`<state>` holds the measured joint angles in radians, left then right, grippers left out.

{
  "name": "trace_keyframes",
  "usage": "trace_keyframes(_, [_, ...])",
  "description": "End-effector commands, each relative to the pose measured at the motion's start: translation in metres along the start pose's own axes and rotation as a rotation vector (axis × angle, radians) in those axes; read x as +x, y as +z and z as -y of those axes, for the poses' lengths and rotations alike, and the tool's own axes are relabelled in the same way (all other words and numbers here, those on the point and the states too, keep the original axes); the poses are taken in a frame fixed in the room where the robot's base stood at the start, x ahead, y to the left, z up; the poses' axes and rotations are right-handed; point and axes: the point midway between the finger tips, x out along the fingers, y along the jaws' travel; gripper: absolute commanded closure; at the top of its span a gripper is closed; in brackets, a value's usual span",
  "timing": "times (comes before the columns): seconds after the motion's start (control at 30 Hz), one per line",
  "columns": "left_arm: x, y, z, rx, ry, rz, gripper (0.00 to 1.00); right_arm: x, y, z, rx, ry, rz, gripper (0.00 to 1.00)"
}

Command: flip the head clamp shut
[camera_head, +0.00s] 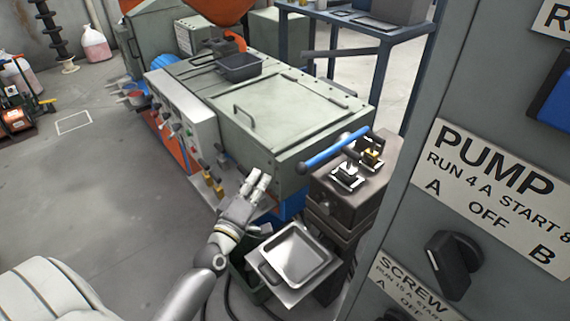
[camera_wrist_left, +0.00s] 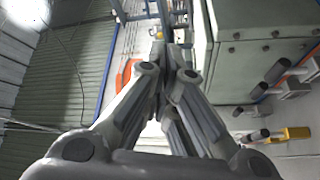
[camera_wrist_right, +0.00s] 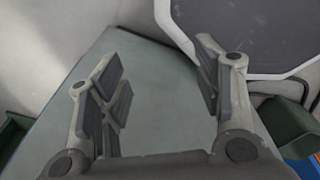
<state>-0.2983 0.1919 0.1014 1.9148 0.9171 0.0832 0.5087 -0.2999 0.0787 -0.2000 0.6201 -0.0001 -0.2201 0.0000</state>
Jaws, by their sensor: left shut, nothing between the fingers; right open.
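A long blue handle (camera_head: 335,148) lies tilted, its right end higher in the picture, over the corner of the green machine and a brown block. I cannot tell for sure whether it is the head clamp. The brown block (camera_head: 340,190) carries two small fittings, one black (camera_head: 346,176) and one brass-coloured (camera_head: 372,156). My left gripper (camera_head: 262,182) is beside the machine's near end, left of the handle and apart from it. In the left wrist view its fingers (camera_wrist_left: 168,62) are closed together and empty. My right gripper (camera_wrist_right: 160,65) is open and empty, and outside the head view.
The green machine (camera_head: 262,128) has a grey bin (camera_head: 240,66) on top and a control panel on its left side. A metal tray (camera_head: 296,252) stands below the brown block. A grey cabinet with a PUMP switch (camera_head: 455,262) blocks the right. The left floor is mostly clear.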

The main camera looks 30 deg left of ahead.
Motion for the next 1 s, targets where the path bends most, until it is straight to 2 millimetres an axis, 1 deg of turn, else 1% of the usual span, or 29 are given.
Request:
trace_keyframes(0.17, [0.005, 0.000, -0.001, 0.001, 0.001, 0.000, 1.00, -0.002, 0.000, 0.000, 0.000, 0.000, 0.000, 0.41])
trace_keyframes(0.27, [0.015, -0.001, -0.002, 0.002, 0.002, 0.000, 1.00, -0.005, 0.000, 0.000, 0.000, 0.000, 0.000, 0.41])
trace_keyframes(0.37, [0.031, -0.001, -0.003, 0.002, 0.003, 0.000, 1.00, -0.010, -0.001, 0.000, 0.000, 0.000, 0.000, 0.41])
trace_keyframes(0.7, [0.096, 0.000, -0.003, 0.004, 0.002, 0.002, 1.00, -0.022, -0.002, 0.000, 0.000, 0.000, 0.000, 0.41])
trace_keyframes(0.77, [0.104, 0.001, -0.002, 0.003, 0.000, 0.002, 1.00, -0.024, -0.002, 0.000, 0.000, 0.000, 0.000, 0.41])
trace_keyframes(0.8, [0.098, 0.011, -0.002, 0.000, -0.003, 0.006, 1.00, -0.027, -0.002, 0.000, 0.000, 0.000, 0.001, 0.41])
trace_keyframes(0.9, [0.092, 0.025, -0.001, 0.001, -0.003, 0.005, 1.00, -0.031, -0.003, 0.000, 0.000, 0.000, 0.000, 0.41])
trace_keyframes(1.0, [0.089, 0.033, -0.001, 0.002, -0.002, 0.003, 1.00, -0.033, -0.003, -0.001, 0.000, 0.000, 0.000, 0.41])
